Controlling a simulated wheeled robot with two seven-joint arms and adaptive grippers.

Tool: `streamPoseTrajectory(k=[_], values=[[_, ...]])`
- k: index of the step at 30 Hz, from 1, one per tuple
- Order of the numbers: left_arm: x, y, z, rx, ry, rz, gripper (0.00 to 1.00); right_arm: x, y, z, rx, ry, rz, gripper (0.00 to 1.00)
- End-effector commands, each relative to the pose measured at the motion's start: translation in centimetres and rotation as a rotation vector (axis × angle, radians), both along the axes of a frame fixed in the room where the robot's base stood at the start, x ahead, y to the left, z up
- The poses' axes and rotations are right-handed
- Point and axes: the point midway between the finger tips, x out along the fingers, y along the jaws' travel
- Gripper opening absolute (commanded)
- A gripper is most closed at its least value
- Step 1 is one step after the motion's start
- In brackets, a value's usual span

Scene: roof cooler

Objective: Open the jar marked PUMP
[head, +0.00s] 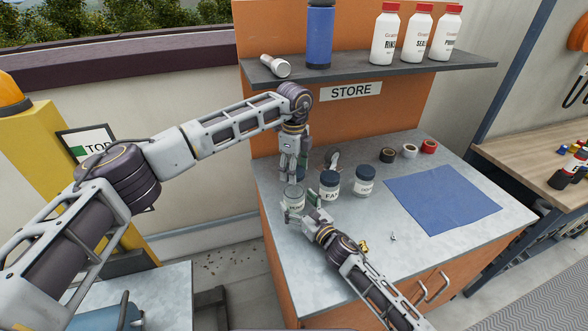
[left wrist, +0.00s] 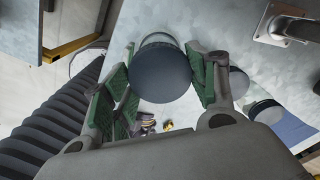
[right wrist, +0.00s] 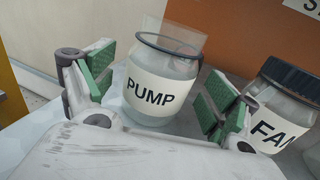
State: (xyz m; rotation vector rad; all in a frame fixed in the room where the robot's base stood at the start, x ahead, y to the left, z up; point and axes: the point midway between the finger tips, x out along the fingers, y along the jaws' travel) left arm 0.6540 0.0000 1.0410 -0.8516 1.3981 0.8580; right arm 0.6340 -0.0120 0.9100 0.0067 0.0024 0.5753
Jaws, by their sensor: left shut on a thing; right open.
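The PUMP jar (head: 294,202) is clear glass with a white label and stands upright near the counter's left edge. In the right wrist view the PUMP jar (right wrist: 155,92) shows a bare glass neck with a thin dark ring and no lid on it. My left gripper (head: 291,176), above the jar, is shut on a dark round lid (left wrist: 160,75); the glass rim shows behind the lid in the left wrist view. The exact gap between lid and jar is unclear. My right gripper (right wrist: 158,88) is open, its green pads on either side of the jar.
The FAN jar (head: 329,187) and another dark-lidded jar (head: 364,182) stand just right of the PUMP jar. Tape rolls (head: 409,151) lie behind. A blue mat (head: 440,200) covers the right of the counter (head: 375,225). A shelf (head: 370,75) with bottles hangs above.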

Motion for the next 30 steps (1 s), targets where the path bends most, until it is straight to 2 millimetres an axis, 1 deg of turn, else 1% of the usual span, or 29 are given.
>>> streamPoseTrajectory(k=[12, 30], values=[[0.0, 0.0, 0.0, 0.0, 0.0, 0.0, 0.29, -3.4, -2.2, -0.1, -0.001, 0.001, 0.0, 0.88], [0.0, 0.0, 0.0, 0.0, 0.0, 0.0, 0.29, -7.5, -4.9, -0.1, -0.001, 0.001, -0.001, 0.88]])
